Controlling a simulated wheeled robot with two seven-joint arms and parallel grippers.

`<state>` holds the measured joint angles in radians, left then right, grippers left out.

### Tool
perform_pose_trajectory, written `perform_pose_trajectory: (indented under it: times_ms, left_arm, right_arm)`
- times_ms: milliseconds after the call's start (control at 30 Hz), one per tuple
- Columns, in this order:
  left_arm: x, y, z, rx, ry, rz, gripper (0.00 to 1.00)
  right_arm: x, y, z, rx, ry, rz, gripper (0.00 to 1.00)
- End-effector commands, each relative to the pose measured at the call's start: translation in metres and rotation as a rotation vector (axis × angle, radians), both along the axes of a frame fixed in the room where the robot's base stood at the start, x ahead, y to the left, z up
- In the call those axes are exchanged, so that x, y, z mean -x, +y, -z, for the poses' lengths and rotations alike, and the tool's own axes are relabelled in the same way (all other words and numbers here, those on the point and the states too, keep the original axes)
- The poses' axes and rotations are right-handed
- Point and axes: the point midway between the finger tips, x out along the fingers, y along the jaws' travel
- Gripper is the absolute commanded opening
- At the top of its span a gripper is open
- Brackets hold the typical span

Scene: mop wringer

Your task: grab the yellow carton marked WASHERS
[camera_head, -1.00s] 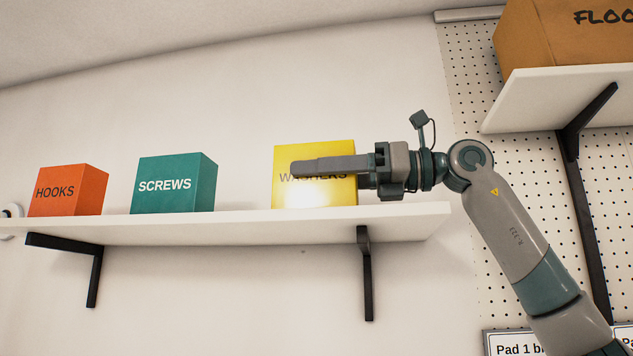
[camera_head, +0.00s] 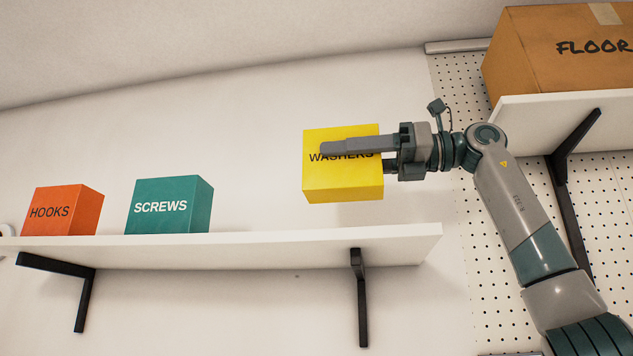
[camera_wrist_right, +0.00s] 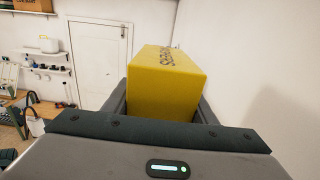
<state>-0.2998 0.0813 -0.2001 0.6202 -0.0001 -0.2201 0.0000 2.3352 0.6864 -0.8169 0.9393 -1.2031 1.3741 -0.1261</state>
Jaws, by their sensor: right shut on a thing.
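The yellow carton marked WASHERS (camera_head: 343,183) is held in the air above the right part of the white shelf, clear of its surface. My right gripper (camera_head: 350,147) comes in from the right and is shut on the carton, with one finger lying across the front and covering part of the lettering. In the right wrist view the carton (camera_wrist_right: 165,85) sits between the two fingers. The far finger is mostly hidden behind the carton in the head view. My left gripper is not in view.
A teal SCREWS box (camera_head: 167,206) and an orange HOOKS box (camera_head: 60,212) stand on the left part of the white shelf (camera_head: 300,248). The shelf's right part is bare. A cardboard box marked FLOOR (camera_head: 545,60) sits on a higher shelf (camera_head: 560,115) at the right.

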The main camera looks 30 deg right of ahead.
Motion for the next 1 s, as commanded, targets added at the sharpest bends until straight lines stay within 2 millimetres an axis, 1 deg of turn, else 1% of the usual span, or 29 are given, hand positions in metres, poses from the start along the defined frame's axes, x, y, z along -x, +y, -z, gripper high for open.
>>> perform_pose_trajectory:
  times_ms: [33,133,300,400,600,1000]
  left_arm:
    - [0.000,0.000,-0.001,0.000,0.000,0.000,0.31]
    - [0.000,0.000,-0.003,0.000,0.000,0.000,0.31]
    - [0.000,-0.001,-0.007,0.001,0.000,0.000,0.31]
    - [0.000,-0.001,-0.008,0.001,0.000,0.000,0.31]
    - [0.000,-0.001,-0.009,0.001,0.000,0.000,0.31]
    - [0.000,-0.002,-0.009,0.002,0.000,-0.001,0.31]
  right_arm:
    - [0.006,-0.008,-0.009,-0.004,-0.003,0.000,0.19]
    - [0.015,-0.021,-0.019,-0.003,-0.002,0.000,0.19]
    - [0.026,-0.039,-0.032,-0.002,-0.002,0.000,0.19]
    - [0.030,-0.046,-0.036,-0.002,-0.002,0.000,0.19]
    - [0.033,-0.051,-0.038,0.000,-0.001,-0.001,0.19]
    - [0.033,-0.051,-0.038,0.000,-0.001,-0.001,0.19]
